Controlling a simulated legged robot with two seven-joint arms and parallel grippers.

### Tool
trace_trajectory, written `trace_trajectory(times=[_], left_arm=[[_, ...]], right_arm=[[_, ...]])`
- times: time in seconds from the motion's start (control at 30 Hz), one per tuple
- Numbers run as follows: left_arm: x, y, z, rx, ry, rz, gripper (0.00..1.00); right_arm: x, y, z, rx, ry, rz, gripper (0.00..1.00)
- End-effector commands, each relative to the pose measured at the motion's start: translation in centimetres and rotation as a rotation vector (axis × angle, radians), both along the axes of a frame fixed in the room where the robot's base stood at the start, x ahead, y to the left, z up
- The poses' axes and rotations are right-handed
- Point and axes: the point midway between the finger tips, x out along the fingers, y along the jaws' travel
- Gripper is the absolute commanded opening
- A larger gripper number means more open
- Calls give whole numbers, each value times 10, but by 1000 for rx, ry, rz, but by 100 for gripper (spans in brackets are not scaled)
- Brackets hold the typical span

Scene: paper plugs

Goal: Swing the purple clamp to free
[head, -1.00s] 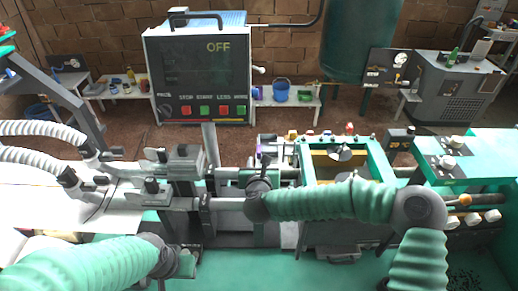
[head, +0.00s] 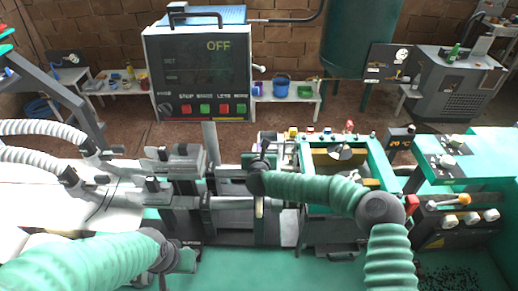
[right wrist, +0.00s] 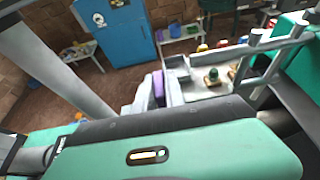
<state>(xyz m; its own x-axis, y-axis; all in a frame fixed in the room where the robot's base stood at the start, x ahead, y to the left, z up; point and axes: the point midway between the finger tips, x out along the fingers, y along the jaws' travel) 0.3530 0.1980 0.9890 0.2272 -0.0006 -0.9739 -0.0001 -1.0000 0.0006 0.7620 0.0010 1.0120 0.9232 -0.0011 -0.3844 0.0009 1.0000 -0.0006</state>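A small purple part (right wrist: 158,88), which looks like the purple clamp, stands beside a grey metal tray in the right wrist view. My right gripper (head: 258,163) is over the middle of the machine, near where the clamp appears to be. Its fingers are too small and dark to tell whether they are open or touching anything. My left gripper (head: 183,261) is low at the left, in front of the machine, away from the clamp. Its fingers are unclear.
A control panel (head: 201,75) reading OFF stands behind the machine. A green-framed box (head: 386,158) is right of my right gripper. Grey clamp blocks (head: 175,160) are to the left. A green surface (head: 240,270) lies in front, mostly clear.

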Motion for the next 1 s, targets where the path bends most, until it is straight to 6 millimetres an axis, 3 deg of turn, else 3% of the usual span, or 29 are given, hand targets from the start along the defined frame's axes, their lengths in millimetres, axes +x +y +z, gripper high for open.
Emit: trace_trajectory(times=[0.07, 1.0], left_arm=[[0, 0, 0, 0, 0, 0, 36], [0, 0, 0, 0, 0, 0, 36]], right_arm=[[0, 0, 0, 0, 0, 1, 0], [0, 1, 1, 0, 0, 1, 0]])
